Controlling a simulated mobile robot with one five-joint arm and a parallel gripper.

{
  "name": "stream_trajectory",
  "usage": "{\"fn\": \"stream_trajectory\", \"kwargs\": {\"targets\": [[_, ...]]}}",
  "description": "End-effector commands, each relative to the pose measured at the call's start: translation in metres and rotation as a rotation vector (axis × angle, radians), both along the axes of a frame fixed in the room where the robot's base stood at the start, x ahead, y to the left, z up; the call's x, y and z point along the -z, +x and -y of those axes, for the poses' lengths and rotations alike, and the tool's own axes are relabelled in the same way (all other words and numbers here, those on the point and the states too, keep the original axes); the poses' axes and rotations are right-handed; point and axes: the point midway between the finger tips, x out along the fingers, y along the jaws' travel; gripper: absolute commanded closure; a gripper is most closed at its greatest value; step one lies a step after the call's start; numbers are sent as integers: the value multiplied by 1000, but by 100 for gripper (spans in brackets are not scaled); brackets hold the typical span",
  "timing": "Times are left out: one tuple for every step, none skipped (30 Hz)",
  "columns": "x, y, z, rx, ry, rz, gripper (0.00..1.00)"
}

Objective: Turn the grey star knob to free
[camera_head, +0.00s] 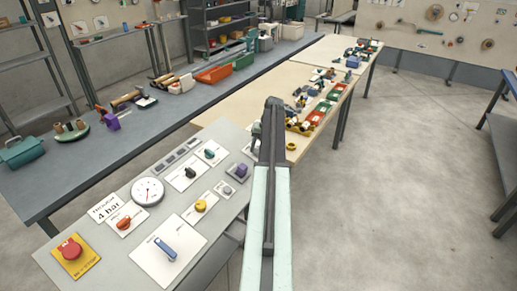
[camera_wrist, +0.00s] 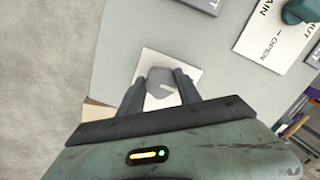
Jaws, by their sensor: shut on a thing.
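The grey star knob (camera_wrist: 160,84) sits on a small white plate (camera_wrist: 150,58) in the wrist view, with a pale mark on its face. My gripper (camera_wrist: 160,92) has one finger on each side of the knob and is shut on it. The plate's lettering is mostly covered, so I cannot read the knob's setting. In the head view my gripper (camera_head: 256,136) is at the far right corner of the grey panel (camera_head: 120,172), and my arm hides the knob there.
The panel also carries a green knob (camera_head: 209,153), a black knob (camera_head: 190,172), a yellow knob (camera_head: 200,205), a blue lever (camera_head: 165,248), an orange knob (camera_head: 124,223), a gauge (camera_head: 147,191) and a red button (camera_head: 71,249). A wooden table (camera_head: 283,80) with trays stands behind. Floor at right is clear.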

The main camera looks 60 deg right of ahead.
Motion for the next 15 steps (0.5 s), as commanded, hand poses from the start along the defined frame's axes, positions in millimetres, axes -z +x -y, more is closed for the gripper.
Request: {"fn": "stream_trajectory", "kwargs": {"targets": [[-1,1,1,-12,-6,4,100],[-1,1,1,-18,-8,4,100],[-1,1,1,-25,-11,3,100],[-1,1,1,-30,-12,3,100],[-1,1,1,-33,-14,4,100],[-1,1,1,-37,-16,4,100],[-1,1,1,-40,-16,4,100],[-1,1,1,-42,-17,4,100],[-1,1,1,-43,-17,4,100],[-1,1,1,-44,-18,4,100],[-1,1,1,-44,-18,4,100],[-1,1,1,-45,-18,4,100],[-1,1,1,-44,-18,4,100],[-1,1,1,-44,-18,4,100],[-1,1,1,-44,-18,4,100]]}}
